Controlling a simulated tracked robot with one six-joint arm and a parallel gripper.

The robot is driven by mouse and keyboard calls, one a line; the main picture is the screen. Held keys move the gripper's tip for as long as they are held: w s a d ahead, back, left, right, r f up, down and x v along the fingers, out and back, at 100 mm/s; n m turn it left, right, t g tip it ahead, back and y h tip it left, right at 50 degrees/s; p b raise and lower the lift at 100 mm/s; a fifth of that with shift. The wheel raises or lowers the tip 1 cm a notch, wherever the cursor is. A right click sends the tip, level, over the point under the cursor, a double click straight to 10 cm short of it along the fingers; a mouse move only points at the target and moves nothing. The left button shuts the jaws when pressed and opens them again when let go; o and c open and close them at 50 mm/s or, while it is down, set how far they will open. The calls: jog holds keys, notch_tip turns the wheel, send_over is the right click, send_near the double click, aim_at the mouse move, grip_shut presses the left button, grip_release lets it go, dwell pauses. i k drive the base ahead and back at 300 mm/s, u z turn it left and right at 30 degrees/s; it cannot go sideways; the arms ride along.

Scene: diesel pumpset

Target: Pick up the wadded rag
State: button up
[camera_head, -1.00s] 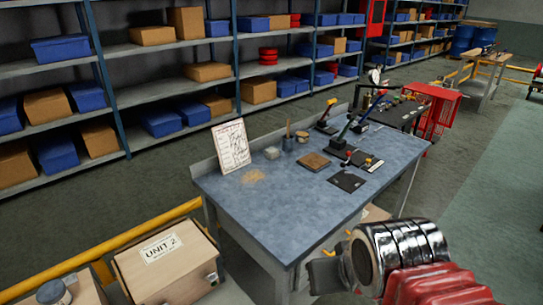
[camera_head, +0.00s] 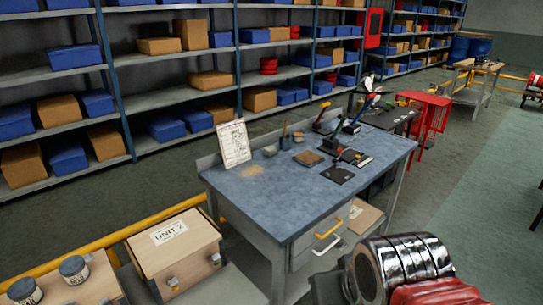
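A small pale grey lump (camera_head: 270,151), which looks like the wadded rag, lies on the blue-grey workbench top (camera_head: 265,205), near the back edge. It is too small to make out folds. It sits just right of a propped white sheet (camera_head: 235,144) and left of a dark cup holding a brush (camera_head: 286,142). My arm shows at the lower right, with a dark part at its left end that may be my gripper (camera_head: 326,289). That part is low, in front of the bench and well away from the lump. Its fingers cannot be made out.
A tan patch (camera_head: 253,170) lies in front of the lump. A brown block (camera_head: 309,158), a black pad (camera_head: 338,174) and several tools stand to the right. Shelves stand behind.

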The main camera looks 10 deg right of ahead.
aim_at(270, 151)
jog(key=z, duration=2.1)
jog(key=i, duration=2.15)
jog(key=u, duration=0.05)
